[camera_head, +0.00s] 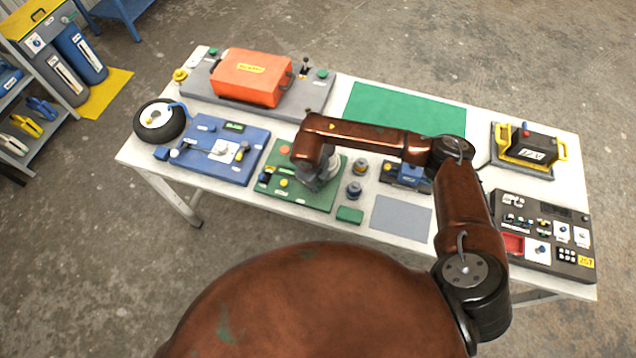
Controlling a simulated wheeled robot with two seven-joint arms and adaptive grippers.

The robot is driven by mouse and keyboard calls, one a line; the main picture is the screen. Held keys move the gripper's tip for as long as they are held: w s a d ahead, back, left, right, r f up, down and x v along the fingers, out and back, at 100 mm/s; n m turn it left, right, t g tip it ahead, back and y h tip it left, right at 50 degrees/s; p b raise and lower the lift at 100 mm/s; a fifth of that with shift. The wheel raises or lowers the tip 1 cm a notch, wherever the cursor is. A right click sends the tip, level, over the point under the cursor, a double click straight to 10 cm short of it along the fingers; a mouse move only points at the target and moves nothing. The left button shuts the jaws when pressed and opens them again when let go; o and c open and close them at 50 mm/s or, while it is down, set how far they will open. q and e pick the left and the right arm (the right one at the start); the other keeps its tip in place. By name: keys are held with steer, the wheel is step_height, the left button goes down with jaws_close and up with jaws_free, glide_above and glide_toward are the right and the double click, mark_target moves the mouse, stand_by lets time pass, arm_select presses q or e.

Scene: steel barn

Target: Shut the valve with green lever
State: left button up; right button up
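A green board (297,197) lies at the front middle of the white table, with small green, yellow and orange parts on its left half. My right gripper (312,184) points down over the middle of this board. The gripper and its wrist hide part of the board, and I cannot tell whether the fingers are open or touch anything. A pale round part (333,167) shows just right of the gripper. My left gripper is out of view.
A blue board (207,169) with pale fittings lies to the left on the table (290,122). Behind stands an orange case (252,77); a wheel (158,121) lies at the left end. Two small knobs (360,166) stand close right of the gripper. A black panel (542,236) lies at right.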

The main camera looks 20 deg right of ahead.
steer(key=shift+s, duration=0.1)
steer(key=c, duration=0.3)
jaws_close()
steer(key=shift+w+d+f+n+b, duration=0.15)
steer(key=shift+w+d+n+b, duration=0.2)
steer(key=shift+n+b, duration=0.6)
steer(key=shift+d+n+b, duration=0.1)
steer(key=shift+n+b, duration=0.15)
steer(key=shift+b, duration=0.2)
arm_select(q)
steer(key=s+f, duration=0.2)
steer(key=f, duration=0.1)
arm_select(e)
steer(key=shift+r, duration=0.2)
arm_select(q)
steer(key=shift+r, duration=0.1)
arm_select(e)
steer(key=shift+o, duration=1.5)
jaws_free()
